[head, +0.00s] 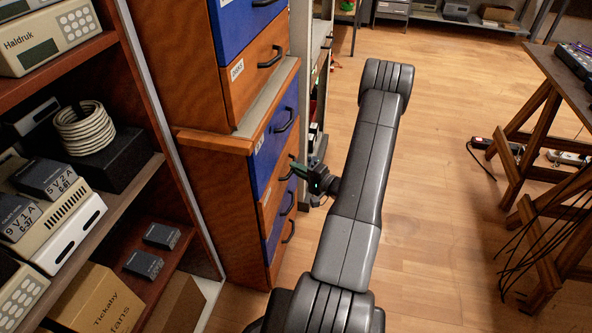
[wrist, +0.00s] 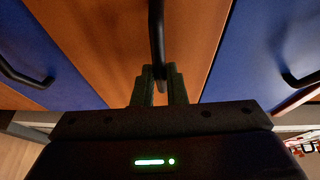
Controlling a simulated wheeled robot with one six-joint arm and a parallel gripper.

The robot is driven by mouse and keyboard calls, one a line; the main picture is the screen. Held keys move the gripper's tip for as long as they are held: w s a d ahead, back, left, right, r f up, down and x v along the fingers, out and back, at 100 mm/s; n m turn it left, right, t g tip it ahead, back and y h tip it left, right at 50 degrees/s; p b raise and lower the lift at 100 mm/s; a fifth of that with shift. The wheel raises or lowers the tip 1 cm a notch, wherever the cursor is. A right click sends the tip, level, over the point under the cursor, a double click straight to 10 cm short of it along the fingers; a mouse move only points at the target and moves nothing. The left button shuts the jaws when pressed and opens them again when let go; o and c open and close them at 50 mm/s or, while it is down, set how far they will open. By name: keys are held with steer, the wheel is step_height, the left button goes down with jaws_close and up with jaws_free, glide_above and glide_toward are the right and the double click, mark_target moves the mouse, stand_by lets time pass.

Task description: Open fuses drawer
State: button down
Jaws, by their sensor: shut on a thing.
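A drawer cabinet with alternating blue and orange fronts stands left of my arm in the head view. My gripper (head: 300,172) is at the orange drawer (head: 270,205) in its lower part. In the wrist view my gripper (wrist: 160,80) is shut on the black bar handle (wrist: 156,35) of this orange drawer (wrist: 190,40), with a finger on each side of the bar. The drawer looks about level with the blue drawers beside it. No label naming fuses is readable, and part of the front is hidden by the gripper.
Blue drawers with black handles flank the held one (wrist: 265,50). A shelf unit (head: 130,185) with boxes and devices stands at the left. A wooden-legged table (head: 530,140) is at the right, with power strips and cables below it. The floor (head: 440,200) between is clear.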

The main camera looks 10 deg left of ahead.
steer(key=d+b, duration=0.8)
steer(key=d, duration=1.8)
steer(key=shift+s+b, duration=0.4)
steer(key=shift+s, duration=0.05)
steer(key=c, duration=1.5)
jaws_free()
steer(key=shift+d, duration=0.1)
steer(key=p+v, duration=0.2)
steer(key=v, duration=1.1)
steer(key=shift+s+d, duration=0.1)
steer(key=shift+d, duration=0.25)
steer(key=shift+a, duration=0.1)
steer(key=shift+b+x, duration=1)
steer(key=shift+x, duration=5.95)
